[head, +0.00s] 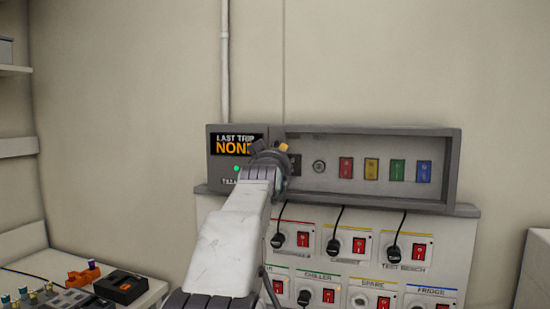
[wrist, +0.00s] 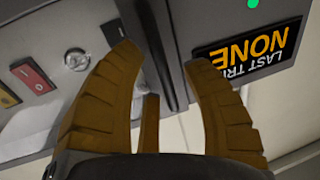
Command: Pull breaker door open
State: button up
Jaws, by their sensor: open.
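The breaker door (head: 370,131) is a grey frame around a clear-looking panel on the right part of the wall box, and it looks closed. A row of breakers shows inside it. In the wrist view a dark upright bar (wrist: 165,60) runs along the door's edge, by the display. My gripper (wrist: 161,58) is open, with one brown finger on each side of this bar. I cannot tell whether either finger touches it. In the head view my arm and gripper (head: 280,152) cover the door's left edge.
A display reading "LAST TRIP NONE" (head: 236,144) is left of the door; it also shows in the wrist view (wrist: 250,45). Below is a socket panel (head: 318,221) with red switches and plugged black cables. A bench with small items (head: 122,286) stands at lower left.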

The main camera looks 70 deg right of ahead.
jog(key=shift+o, duration=0.3)
grip_shut()
dwell(0.3)
